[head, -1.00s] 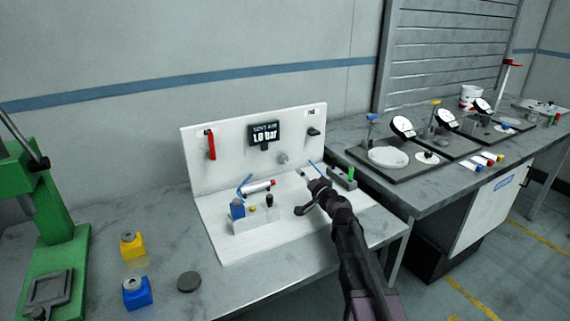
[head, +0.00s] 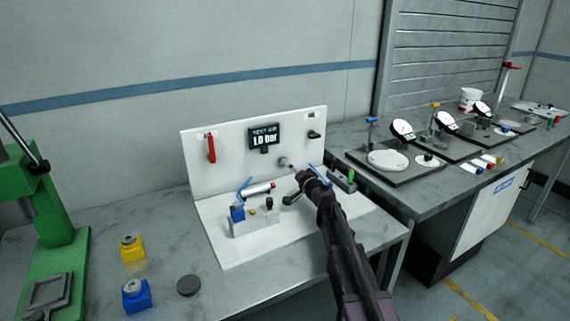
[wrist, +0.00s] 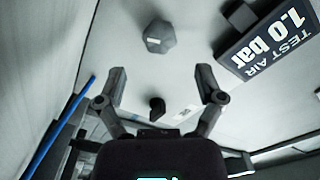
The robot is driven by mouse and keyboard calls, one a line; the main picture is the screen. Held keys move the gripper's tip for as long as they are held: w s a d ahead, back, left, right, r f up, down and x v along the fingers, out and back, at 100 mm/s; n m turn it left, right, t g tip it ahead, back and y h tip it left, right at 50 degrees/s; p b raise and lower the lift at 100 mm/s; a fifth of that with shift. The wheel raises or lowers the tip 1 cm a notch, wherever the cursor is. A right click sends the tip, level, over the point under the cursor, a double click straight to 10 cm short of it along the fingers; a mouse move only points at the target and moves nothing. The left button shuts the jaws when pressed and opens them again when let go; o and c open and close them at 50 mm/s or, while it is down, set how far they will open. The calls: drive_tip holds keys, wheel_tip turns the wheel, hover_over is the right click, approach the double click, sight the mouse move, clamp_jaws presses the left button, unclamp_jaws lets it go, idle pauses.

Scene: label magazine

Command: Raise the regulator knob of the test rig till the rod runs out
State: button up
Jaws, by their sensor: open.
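The grey regulator knob (head: 283,162) sits low on the white upright panel of the test rig (head: 235,180). In the wrist view the knob (wrist: 159,38) is faceted, with a pale mark, and shows beyond my fingertips. My gripper (wrist: 160,74) is open and empty, and the knob is not between its fingers. In the head view my gripper is at the right of the rig, near the knob, its fingers partly hidden by the wrist. A display (head: 265,138) reads TEST AIR 1.0 bar.
A red lever (head: 211,148) and a black knob (head: 314,134) are on the panel. A blue hose (wrist: 58,130) runs left of my gripper. Yellow (head: 132,247) and blue (head: 136,294) blocks stand front left. Gauge stands occupy the right bench.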

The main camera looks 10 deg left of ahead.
sight(283, 162)
drive_tip(key=shift+x, duration=3.1)
drive_tip(key=c, duration=1.1)
drive_tip(key=shift+c, duration=0.2)
drive_tip(key=shift+m, duration=1.6)
drive_tip(key=o, duration=1.1)
drive_tip(key=shift+o, duration=0.2)
